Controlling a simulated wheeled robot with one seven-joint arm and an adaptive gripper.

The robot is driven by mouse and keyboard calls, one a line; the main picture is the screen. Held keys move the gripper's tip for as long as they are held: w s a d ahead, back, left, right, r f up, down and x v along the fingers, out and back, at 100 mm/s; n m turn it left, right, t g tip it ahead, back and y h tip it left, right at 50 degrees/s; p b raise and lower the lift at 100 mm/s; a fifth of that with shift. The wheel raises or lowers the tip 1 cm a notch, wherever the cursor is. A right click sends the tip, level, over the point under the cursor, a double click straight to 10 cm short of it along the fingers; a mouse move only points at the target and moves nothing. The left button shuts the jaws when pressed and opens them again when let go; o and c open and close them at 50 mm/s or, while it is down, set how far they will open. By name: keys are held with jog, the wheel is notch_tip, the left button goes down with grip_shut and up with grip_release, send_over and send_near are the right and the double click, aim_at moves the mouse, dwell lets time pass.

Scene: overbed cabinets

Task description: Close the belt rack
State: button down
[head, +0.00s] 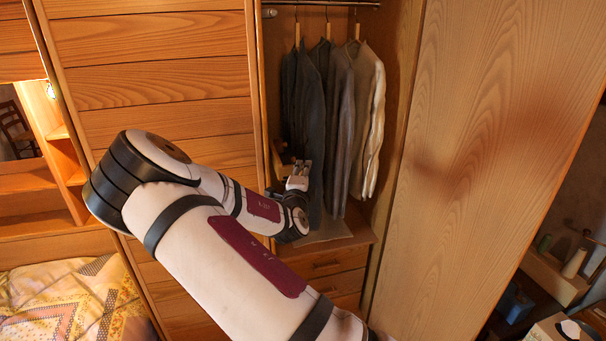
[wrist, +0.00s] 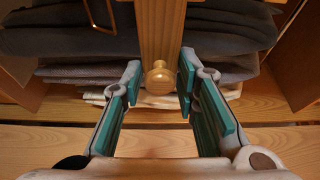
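The belt rack (wrist: 161,30) shows in the wrist view as a wooden bar with a round brass knob (wrist: 158,76) on its near end. My gripper (wrist: 158,92) is open, its teal-padded fingers apart on either side of the knob. I see clear gaps between the knob and both fingers. In the head view my gripper (head: 299,178) is inside the open wardrobe, at the left of the hanging clothes. There my arm and gripper hide most of the rack.
Shirts and jackets (head: 340,110) hang from a rail close to the right of my gripper. Drawers (head: 330,264) lie below. A large wooden door (head: 480,130) stands at the right, and slatted wooden panels (head: 150,70) at the left. A bed (head: 75,300) is at lower left.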

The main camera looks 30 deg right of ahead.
jog(key=shift+w+f, duration=0.1)
jog(key=w, duration=0.2)
jog(key=w+d+b, duration=0.1)
jog(key=w, duration=0.1)
jog(key=shift+d+f, duration=0.1)
dwell(0.3)
jog(key=c, duration=1.4)
grip_release()
jog(key=v, duration=1.2)
jog(key=shift+w, duration=0.1)
